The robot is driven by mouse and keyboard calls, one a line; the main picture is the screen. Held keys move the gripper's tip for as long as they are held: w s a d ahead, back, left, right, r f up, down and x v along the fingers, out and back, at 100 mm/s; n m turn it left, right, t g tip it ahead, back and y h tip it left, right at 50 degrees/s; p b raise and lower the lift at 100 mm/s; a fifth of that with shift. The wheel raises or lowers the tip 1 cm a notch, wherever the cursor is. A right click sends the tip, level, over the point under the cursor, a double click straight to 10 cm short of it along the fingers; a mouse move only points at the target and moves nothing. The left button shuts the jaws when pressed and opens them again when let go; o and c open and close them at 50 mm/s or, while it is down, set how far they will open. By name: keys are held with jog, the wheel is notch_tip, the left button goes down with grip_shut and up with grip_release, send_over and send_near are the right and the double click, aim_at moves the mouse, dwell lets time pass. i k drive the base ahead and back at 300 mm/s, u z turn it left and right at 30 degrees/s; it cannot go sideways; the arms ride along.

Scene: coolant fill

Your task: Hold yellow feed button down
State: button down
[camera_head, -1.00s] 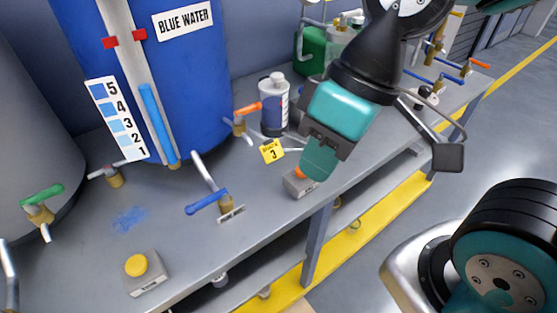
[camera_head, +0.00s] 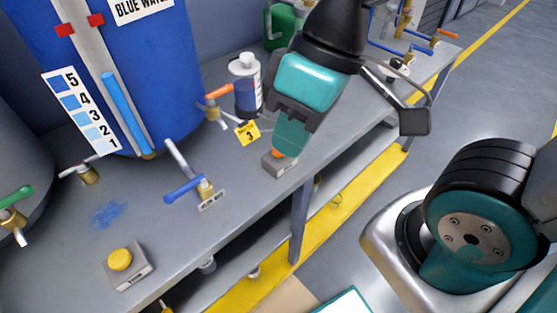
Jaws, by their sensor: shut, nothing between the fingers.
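The yellow feed button (camera_head: 119,260) sits on top of a small grey box (camera_head: 130,274) on the bench, near its front edge at lower left. Nothing touches it. My gripper (camera_head: 290,145) is shut and empty. It points down over another grey box (camera_head: 277,167) with an orange button (camera_head: 277,153), well to the right of the yellow one. Its tip overlaps the orange button in the picture; I cannot tell whether they touch.
A blue-handled valve (camera_head: 190,188) stands between the two button boxes. A bottle (camera_head: 245,85), a yellow tag (camera_head: 247,133) and an orange-handled valve (camera_head: 217,92) are behind my gripper.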

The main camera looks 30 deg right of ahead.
aim_at(120, 259)
jog(key=z, duration=1.35)
jog(key=k, duration=1.6)
jog(key=u, duration=2.25)
jog(key=i, duration=0.55)
jog(key=u, duration=0.05)
